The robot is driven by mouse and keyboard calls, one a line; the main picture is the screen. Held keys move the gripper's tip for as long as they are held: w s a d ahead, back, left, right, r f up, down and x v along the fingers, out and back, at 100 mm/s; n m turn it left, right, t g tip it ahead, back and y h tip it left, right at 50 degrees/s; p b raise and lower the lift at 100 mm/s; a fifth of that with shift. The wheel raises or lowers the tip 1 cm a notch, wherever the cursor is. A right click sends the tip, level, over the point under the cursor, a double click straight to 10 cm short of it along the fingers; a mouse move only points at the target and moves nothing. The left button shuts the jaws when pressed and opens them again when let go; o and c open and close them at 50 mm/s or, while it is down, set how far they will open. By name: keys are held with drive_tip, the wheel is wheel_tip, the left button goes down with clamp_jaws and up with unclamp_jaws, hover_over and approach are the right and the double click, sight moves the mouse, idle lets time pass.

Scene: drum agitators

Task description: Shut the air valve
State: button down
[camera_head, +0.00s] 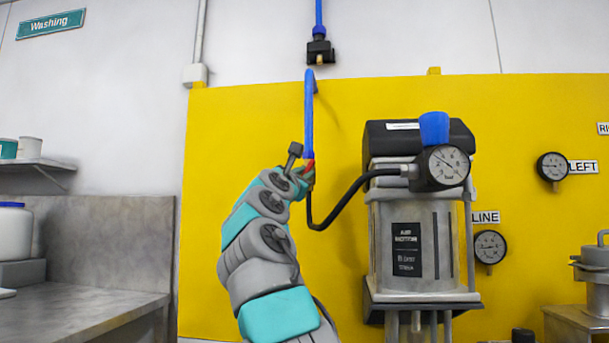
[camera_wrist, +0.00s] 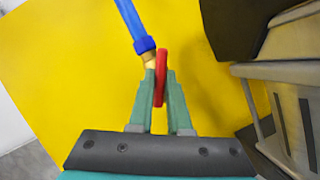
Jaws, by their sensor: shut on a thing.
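The air valve sits at the lower end of a blue air pipe (camera_head: 309,115). Its red handle (camera_head: 309,166) shows only as a small patch in the head view, mostly hidden by my gripper (camera_head: 307,179). In the wrist view, the green fingers of my gripper (camera_wrist: 160,78) are closed on the red handle (camera_wrist: 162,64), which stands up between the fingertips. A brass fitting (camera_wrist: 150,59) under the blue pipe (camera_wrist: 131,20) is just left of the handle. The valve body is hidden, and I cannot tell the handle's angle to the pipe for certain.
A pressure gauge (camera_head: 448,166) sits on the motor's top. The yellow panel (camera_head: 240,125) is close behind. A grey bench (camera_head: 80,310) stands at left.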

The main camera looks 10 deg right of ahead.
drive_tip(key=c, duration=0.9)
unclamp_jaws()
drive_tip(key=shift+o, duration=0.2)
drive_tip(key=b+v, duration=0.3)
drive_tip(key=v, duration=0.5)
drive_tip(key=shift+b, duration=0.3)
